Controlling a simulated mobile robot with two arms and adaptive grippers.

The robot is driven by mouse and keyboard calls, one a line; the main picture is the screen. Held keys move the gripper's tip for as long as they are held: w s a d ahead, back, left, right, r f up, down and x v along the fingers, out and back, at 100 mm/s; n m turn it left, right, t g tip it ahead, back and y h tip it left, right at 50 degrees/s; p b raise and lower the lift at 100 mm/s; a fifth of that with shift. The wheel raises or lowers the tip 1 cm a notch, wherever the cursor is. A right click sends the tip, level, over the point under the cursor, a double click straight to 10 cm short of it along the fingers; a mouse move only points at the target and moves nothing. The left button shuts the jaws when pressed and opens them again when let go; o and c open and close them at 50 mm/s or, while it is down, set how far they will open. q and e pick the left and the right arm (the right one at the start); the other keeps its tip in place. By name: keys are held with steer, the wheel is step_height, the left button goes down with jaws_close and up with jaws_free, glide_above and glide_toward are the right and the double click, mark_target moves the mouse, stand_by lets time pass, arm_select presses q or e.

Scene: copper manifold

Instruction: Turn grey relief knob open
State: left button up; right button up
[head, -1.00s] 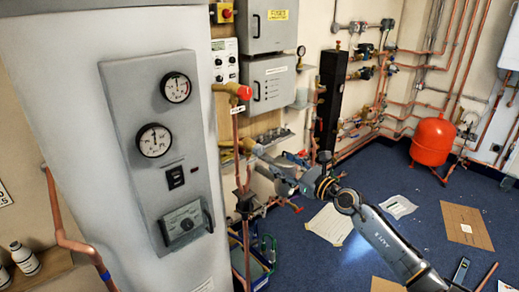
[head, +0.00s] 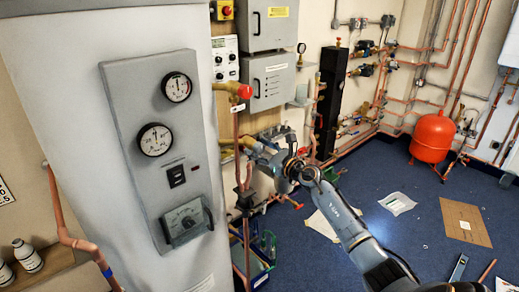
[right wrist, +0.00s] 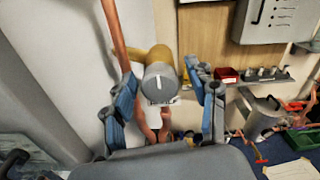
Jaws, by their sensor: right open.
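The grey relief knob (right wrist: 159,84) is a round cap with a white line on its face, on a brass valve body (right wrist: 157,55) beside the copper pipe. The line stands nearly upright, leaning slightly. My right gripper (right wrist: 163,77) is open, with one blue-grey finger on either side of the knob in the right wrist view. Gaps show between fingers and knob; I cannot tell how deep it sits between them. In the head view my right gripper (head: 262,152) is at the brass fitting (head: 240,142) right of the white cylinder, and hides the knob. My left gripper is not in view.
A red-capped valve (head: 241,91) stands just above. The white cylinder (head: 60,150) with its gauge panel (head: 160,160) is close on the left. A vertical copper pipe (right wrist: 114,35) runs beside the knob. A blue crate (head: 257,270) stands below.

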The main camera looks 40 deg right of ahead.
steer(key=c, duration=1.2)
steer(key=shift+o, duration=0.2)
steer(key=shift+r+m+p, duration=0.1)
steer(key=shift+m+p, duration=0.55)
steer(key=shift+m, duration=0.35)
steer(key=m+p, duration=0.1)
steer(key=m, duration=0.2)
steer(key=shift+m+p, duration=0.3)
steer(key=shift+p, duration=0.1)
steer(key=m+p, duration=0.1)
steer(key=m, duration=0.2)
steer(key=shift+m+p, duration=0.6)
steer(key=shift+m, duration=1.1)
